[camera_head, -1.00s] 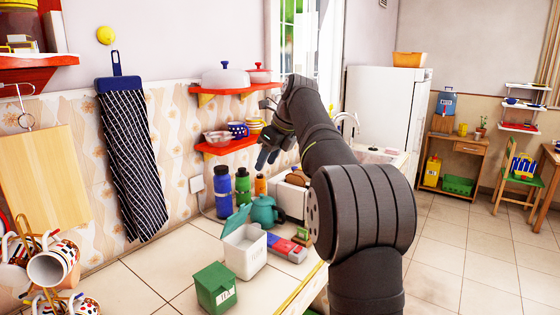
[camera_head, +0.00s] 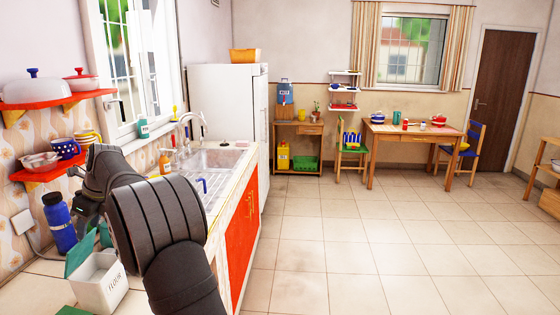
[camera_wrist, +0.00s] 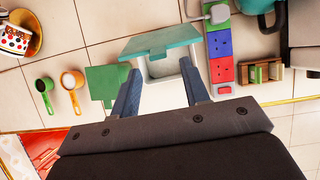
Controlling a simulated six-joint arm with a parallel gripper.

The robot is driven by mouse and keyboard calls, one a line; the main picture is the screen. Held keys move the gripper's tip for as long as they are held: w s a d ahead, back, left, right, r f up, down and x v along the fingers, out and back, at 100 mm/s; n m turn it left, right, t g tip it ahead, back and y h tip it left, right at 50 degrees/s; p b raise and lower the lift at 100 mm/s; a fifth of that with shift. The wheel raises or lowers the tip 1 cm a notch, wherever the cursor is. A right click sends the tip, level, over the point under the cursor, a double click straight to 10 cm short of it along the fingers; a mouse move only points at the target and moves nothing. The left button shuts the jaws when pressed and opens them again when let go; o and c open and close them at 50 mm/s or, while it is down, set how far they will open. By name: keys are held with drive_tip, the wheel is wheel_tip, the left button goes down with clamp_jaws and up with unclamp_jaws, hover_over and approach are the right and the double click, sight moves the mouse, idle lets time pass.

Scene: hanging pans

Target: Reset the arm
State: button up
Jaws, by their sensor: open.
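My arm (camera_head: 160,215) reaches from the bottom of the head view toward the counter at the left. Its end, my gripper (camera_wrist: 159,69), shows clearly in the wrist view with two dark blue fingers spread apart and nothing held between them. It points down over the counter. In the head view, my arm hides most of the gripper.
A red shelf (camera_head: 40,172) with cups and a blue bottle (camera_head: 58,222) stand near my gripper at the left. A sink (camera_head: 215,160) lies right of my arm; the floor is open.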

drive_tip(key=shift+a+f, duration=0.3)
drive_tip(key=shift+f, duration=0.35)
drive_tip(key=v, duration=1.8)
drive_tip(key=x, duration=1.8)
drive_tip(key=d+f+y, duration=0.9)
drive_tip(key=f+y, duration=0.3)
drive_tip(key=shift+w+d+g, duration=0.2)
drive_tip(key=shift+d+g, duration=0.2)
drive_tip(key=shift+f, duration=0.15)
